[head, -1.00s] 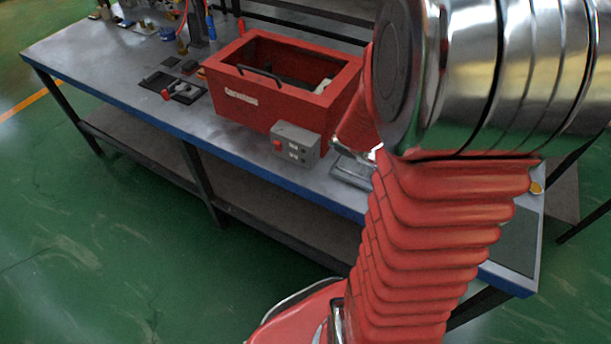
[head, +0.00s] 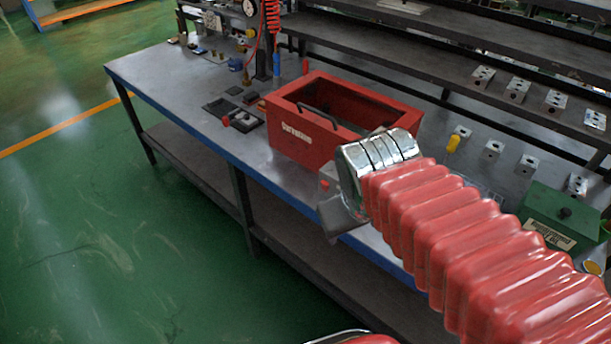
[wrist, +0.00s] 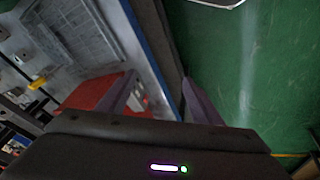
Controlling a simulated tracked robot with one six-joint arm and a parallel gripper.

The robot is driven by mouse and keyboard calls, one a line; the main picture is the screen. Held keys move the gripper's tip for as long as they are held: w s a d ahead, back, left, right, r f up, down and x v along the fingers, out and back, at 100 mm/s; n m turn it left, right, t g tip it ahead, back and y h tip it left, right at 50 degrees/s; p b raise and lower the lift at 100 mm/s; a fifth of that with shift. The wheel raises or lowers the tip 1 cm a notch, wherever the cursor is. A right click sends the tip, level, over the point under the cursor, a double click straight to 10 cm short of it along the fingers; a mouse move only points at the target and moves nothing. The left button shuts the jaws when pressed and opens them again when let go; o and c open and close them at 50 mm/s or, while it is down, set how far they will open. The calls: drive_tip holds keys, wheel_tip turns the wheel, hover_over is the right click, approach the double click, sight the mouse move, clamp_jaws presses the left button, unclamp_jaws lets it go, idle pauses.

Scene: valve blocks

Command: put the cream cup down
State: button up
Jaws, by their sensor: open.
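I cannot make out the cream cup in any view. A small pale shape (wrist: 137,98) shows by the red box in the wrist view, partly behind a finger; I cannot tell what it is. My gripper (wrist: 158,80) has its two dark fingers spread apart, with nothing visible held between them. In the head view my gripper hangs at the bench's front edge, right of the red box (head: 300,140), and its fingertips are not clear. The box is open-topped with a black handle; most of its inside is hidden.
The grey bench (head: 190,95) has a blue front edge. A wire rack (wrist: 75,35) lies on it. A green box (head: 560,215) stands at the right, with several silver blocks and a yellow item (head: 453,143) behind. Black trays (head: 232,112) lie left. Green floor is clear in front.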

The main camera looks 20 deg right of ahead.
drive_tip(key=a+r+t+y, duration=0.1)
drive_tip(key=a+r, duration=0.2)
drive_tip(key=a, duration=0.2)
drive_tip(key=shift+a+m+t+y, duration=0.25)
drive_tip(key=shift+m+t+y, duration=0.05)
drive_tip(key=shift+t+y, duration=0.1)
drive_tip(key=shift+r, duration=0.1)
idle(0.8)
